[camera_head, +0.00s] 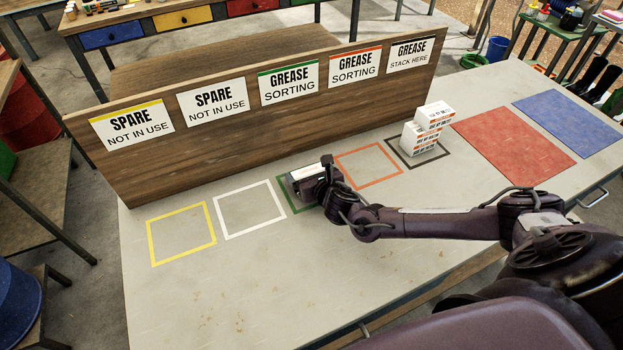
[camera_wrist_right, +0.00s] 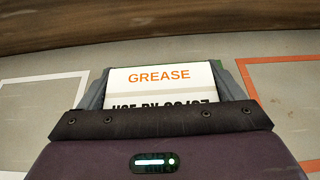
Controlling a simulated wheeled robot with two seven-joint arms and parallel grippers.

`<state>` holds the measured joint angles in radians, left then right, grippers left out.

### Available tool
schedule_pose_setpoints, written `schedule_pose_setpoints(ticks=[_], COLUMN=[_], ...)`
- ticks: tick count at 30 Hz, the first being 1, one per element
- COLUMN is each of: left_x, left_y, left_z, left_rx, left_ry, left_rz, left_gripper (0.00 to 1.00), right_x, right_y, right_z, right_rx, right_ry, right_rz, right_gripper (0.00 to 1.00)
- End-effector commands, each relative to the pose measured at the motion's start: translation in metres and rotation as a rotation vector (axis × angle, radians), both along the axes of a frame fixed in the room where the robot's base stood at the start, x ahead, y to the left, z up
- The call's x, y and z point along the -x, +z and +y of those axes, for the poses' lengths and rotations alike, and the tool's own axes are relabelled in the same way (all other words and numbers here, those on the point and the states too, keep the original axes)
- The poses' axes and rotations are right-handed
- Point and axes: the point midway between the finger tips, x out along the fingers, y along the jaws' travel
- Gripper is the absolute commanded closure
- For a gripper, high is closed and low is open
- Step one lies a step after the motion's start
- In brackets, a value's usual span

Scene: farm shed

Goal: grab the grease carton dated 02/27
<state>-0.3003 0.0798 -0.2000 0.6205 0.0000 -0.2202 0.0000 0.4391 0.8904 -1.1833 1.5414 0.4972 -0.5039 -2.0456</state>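A white grease carton (camera_head: 307,171) is at the green-outlined square on the table, partly covered by my right gripper (camera_head: 318,178). In the right wrist view the carton (camera_wrist_right: 160,82) shows orange "GREASE" lettering. A "USE BY" line below is cut off by the gripper's edge; its date seems to end in 27, but the month is unclear. The right gripper's fingers (camera_wrist_right: 160,88) lie along both sides of the carton, with no clear gap. More white cartons (camera_head: 425,133) with orange print are stacked in the black-outlined square; their dates are too small to read. My left gripper is out of view.
A wooden board (camera_head: 225,130) with signs stands behind the squares. The yellow (camera_head: 150,243), white (camera_head: 218,215) and orange (camera_head: 340,168) outlined squares are empty. A red mat (camera_head: 512,145) and a blue mat (camera_head: 570,122) lie bare at the right. The table's front left is clear.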

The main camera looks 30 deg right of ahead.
Motion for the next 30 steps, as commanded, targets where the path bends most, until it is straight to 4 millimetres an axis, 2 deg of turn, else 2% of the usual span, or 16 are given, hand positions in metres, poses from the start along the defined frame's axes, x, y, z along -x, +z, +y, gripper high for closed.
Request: schedule_pose_setpoints(ticks=[1, 6, 17, 23, 30], left_x=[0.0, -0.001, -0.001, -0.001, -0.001], left_y=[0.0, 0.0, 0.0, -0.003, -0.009], left_z=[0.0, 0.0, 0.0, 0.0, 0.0], left_rx=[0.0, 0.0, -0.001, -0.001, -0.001], left_ry=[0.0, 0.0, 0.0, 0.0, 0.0], left_rz=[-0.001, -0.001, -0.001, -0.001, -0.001], left_gripper=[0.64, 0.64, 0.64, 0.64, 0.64], right_x=[0.0, 0.0, 0.0, 0.0, 0.0], right_y=[0.0, 0.001, 0.008, 0.035, 0.096], right_z=[0.0, 0.0, 0.0, -0.001, -0.001], right_rx=[0.0, 0.0, -0.001, 0.0, 0.002], right_ry=[0.0, 0.0, 0.0, 0.0, 0.001], right_rz=[0.0, -0.001, -0.003, -0.005, -0.007], right_gripper=[0.2, 0.39, 0.39, 0.39, 0.39])
